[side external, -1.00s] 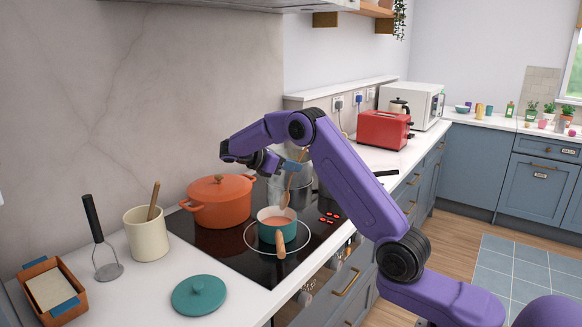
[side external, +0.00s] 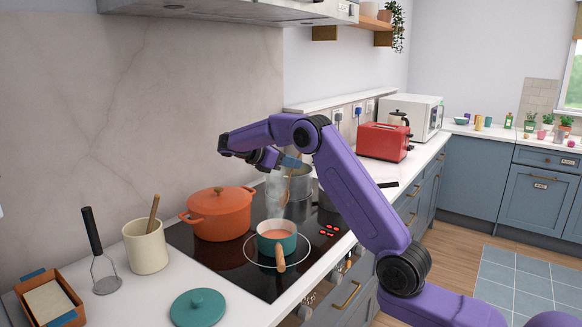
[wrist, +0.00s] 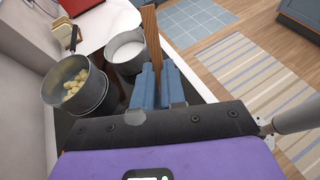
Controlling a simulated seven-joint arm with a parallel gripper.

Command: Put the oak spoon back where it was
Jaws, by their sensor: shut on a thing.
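My gripper (side external: 290,161) has blue fingers, which also show in the wrist view (wrist: 159,83). It is shut on the wooden spoon (side external: 289,187) and holds it above the hob. The spoon's handle shows in the wrist view (wrist: 150,35), standing up beside the fingers; its lower end is hidden there. The small teal saucepan (side external: 268,247) with orange-red contents sits on the front of the hob, below and in front of the spoon. A cream crock (side external: 147,251) on the left counter holds another wooden-handled utensil.
An orange lidded pot (side external: 219,217) stands left of the spoon. In the wrist view are a pan of yellow pieces (wrist: 86,102) and a pan of white contents (wrist: 126,66). A teal lid (side external: 198,308), masher (side external: 105,284) and red toaster (side external: 383,142) stand on the counter.

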